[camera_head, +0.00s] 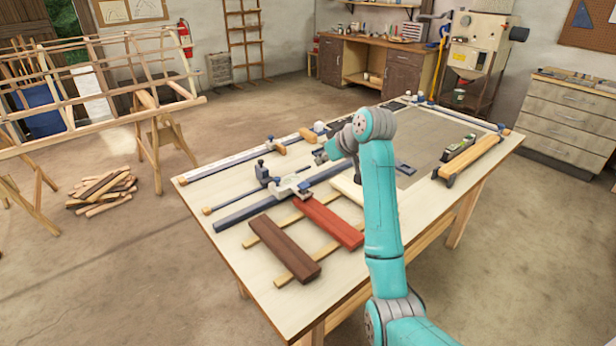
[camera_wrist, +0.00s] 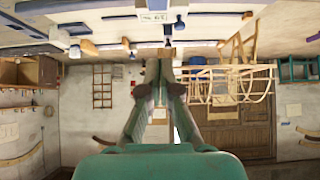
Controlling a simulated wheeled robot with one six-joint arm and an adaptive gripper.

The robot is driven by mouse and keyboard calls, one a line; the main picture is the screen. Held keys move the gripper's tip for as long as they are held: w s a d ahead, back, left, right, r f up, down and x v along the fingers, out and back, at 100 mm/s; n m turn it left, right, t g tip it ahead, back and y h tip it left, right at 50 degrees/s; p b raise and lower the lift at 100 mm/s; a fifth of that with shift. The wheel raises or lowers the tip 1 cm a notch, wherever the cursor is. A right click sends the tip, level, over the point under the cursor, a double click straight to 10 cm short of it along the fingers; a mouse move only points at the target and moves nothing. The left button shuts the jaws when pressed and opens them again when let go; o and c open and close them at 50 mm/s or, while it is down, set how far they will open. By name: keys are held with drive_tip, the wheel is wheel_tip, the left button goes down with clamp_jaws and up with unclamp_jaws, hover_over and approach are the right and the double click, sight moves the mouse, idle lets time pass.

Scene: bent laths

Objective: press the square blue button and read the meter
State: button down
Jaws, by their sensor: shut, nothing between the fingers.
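A pale grey-white device (camera_head: 290,187) sits on a dark blue bar on the workbench, left of my arm. In the wrist view, a white box with a small label (camera_wrist: 155,14) shows at the top edge, partly cut off; it may be the meter, but I cannot read it. I cannot make out a square blue button for certain in either view. My gripper (camera_wrist: 166,62) is shut and empty, its fingers together. In the head view the gripper end (camera_head: 320,157) is small, above the bench's far left side, beyond the pale device and apart from it.
A wooden lath frame (camera_head: 95,85) stands on trestles at left.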

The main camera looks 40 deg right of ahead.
hover_over(301, 184)
drive_tip(key=s, duration=0.3)
wheel_tip(301, 184, down, 7)
drive_tip(key=shift+d+r, duration=0.1)
drive_tip(key=shift+r, duration=0.1)
drive_tip(key=f, duration=0.3)
drive_tip(key=shift+w+f, duration=0.15)
drive_tip(key=shift+w, duration=0.05)
drive_tip(key=shift+f, duration=0.55)
